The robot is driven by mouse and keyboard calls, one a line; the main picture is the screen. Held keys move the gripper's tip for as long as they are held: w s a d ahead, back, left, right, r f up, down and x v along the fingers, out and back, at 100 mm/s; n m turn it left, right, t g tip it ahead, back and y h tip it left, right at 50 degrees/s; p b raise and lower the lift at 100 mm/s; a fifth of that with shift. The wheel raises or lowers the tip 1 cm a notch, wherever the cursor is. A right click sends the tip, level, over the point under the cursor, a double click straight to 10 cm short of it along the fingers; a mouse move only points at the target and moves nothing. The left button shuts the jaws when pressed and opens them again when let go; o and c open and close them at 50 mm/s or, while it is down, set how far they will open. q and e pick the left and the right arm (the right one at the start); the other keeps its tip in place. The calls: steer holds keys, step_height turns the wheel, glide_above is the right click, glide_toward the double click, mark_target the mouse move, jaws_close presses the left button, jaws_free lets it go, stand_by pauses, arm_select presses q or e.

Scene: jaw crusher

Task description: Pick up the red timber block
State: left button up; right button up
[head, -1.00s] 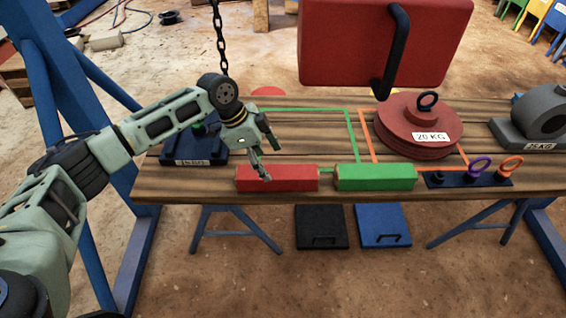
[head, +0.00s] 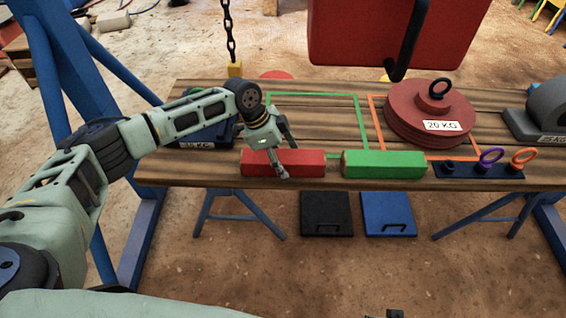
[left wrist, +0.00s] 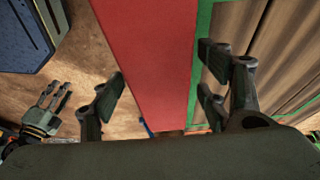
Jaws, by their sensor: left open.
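The red timber block (head: 306,163) lies at the table's front edge, left of a green block (head: 384,164). My left gripper (head: 285,158) is over the red block, with one finger showing in front of its near face. In the left wrist view my left gripper (left wrist: 160,92) is open, and the red block (left wrist: 155,50) runs between its fingers with a gap on the right side. I cannot tell whether the left finger touches it. A pale gripper (left wrist: 45,110), seemingly my right one, shows small at the lower left of the left wrist view; its jaw state is unclear.
A blue base (head: 205,133) stands left of my gripper, partly hidden by my arm. Green tape (head: 357,112) outlines an area behind the blocks. A red 20 KG weight (head: 428,115) and a dark ring rack (head: 470,171) are on the right. A chain (head: 230,40) hangs behind.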

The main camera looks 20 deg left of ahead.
arm_select(q)
steer(key=c, duration=1.7)
steer(key=shift+o, duration=0.2)
steer(key=shift+r, duration=0.1)
